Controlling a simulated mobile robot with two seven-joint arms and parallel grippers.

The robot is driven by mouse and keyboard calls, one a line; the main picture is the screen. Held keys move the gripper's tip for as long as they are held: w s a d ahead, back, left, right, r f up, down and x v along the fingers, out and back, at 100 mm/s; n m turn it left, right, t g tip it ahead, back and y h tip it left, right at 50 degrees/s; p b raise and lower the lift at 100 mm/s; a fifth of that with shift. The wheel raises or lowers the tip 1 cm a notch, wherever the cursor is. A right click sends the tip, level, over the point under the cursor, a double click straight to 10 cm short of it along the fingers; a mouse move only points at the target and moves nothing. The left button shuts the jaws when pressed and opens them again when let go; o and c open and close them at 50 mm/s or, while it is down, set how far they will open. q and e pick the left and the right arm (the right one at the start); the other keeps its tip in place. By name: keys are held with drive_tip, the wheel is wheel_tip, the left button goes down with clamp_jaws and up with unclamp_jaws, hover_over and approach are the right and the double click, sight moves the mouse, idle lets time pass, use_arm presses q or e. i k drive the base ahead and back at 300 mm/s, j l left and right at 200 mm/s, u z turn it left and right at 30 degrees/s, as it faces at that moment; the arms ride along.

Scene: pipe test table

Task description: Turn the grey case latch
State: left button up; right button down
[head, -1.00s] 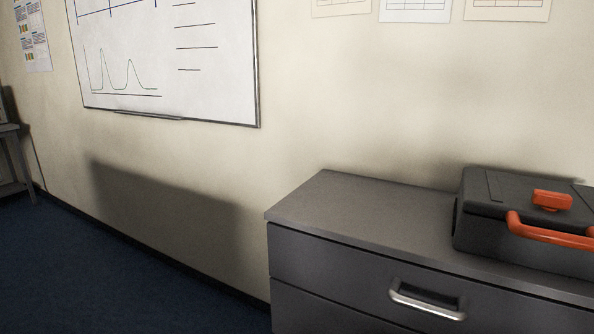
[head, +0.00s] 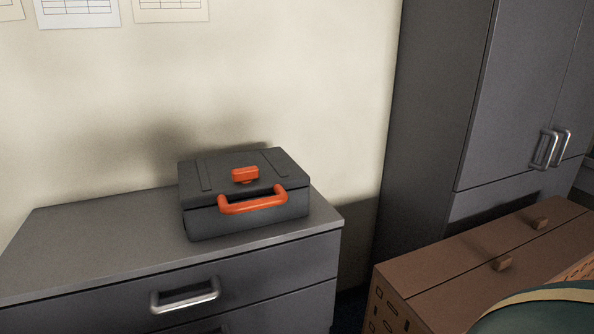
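The dark grey case (head: 210,178) sits on top of the grey drawer cabinet (head: 100,235), near its right end, with its lid down. An orange latch (head: 245,175) is at the front middle of the lid. An orange carrying handle (head: 253,204) is on the front face just below the latch. Neither of my grippers shows in the head view.
The cabinet top is clear left of the case. A silver drawer handle (head: 186,295) sticks out in front. A tall grey cupboard (head: 435,110) stands at the right. A brown box (head: 450,290) with small knobs and a dark green rounded thing (head: 540,318) are at lower right.

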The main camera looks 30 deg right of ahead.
sight(245, 176)
drive_tip(key=z, duration=0.75)
